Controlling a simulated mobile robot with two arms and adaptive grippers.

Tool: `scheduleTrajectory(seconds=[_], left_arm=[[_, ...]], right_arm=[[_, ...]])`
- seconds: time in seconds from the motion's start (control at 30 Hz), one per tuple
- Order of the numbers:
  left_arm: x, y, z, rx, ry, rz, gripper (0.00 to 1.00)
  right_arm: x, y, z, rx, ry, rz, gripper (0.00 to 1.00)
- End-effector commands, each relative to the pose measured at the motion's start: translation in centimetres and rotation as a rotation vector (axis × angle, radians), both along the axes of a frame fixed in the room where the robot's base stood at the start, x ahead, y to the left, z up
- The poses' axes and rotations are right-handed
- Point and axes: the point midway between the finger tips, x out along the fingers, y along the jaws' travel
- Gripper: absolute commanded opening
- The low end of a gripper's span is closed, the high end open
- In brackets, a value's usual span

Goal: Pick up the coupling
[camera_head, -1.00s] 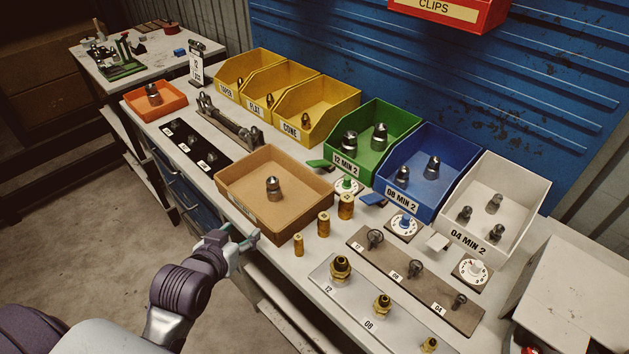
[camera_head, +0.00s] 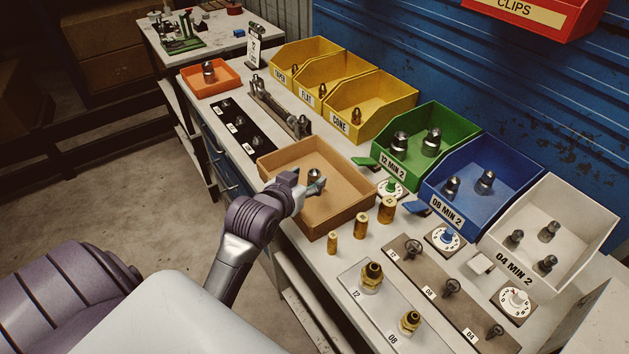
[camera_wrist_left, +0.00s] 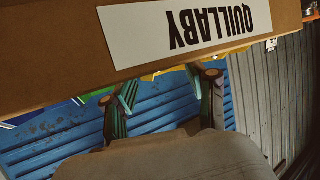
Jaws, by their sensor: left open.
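A metal coupling (camera_head: 314,173) stands in the tan bin (camera_head: 345,212), and only its upper part shows past my gripper in the head view. My left gripper (camera_head: 313,187) is open and empty over the near side of this bin, just in front of the coupling. In the left wrist view its two fingers (camera_wrist_left: 163,95) are spread apart with nothing between them. A tan wall with an upside-down QUILLABY label (camera_wrist_left: 185,28) fills the top of that view. The coupling does not show there. My right gripper is not in view.
Brass cylinders (camera_head: 360,222) stand right of the tan bin. Yellow bins (camera_head: 370,100), a green bin (camera_head: 455,120), a blue bin (camera_head: 515,165) and a white bin (camera_head: 590,215) line the back. A plate with brass fittings (camera_head: 385,310) lies near the front edge.

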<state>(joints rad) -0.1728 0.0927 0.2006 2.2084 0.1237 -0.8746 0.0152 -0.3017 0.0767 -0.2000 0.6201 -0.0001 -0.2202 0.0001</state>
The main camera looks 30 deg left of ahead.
Motion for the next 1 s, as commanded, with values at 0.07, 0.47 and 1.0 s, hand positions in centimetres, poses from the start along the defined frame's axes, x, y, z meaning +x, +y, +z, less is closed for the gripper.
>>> scheduleTrajectory(seconds=[0.07, 0.47, 1.0], left_arm=[[1.3, 0.0, -0.3, -0.003, 0.000, 0.000, 0.57], [3.8, 0.3, -1.6, 0.000, -0.001, 0.000, 0.57], [3.7, 0.3, -1.5, 0.000, -0.002, 0.000, 0.00]], right_arm=[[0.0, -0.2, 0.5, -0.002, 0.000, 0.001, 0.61], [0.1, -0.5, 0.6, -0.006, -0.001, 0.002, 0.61], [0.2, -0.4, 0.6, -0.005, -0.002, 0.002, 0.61]])
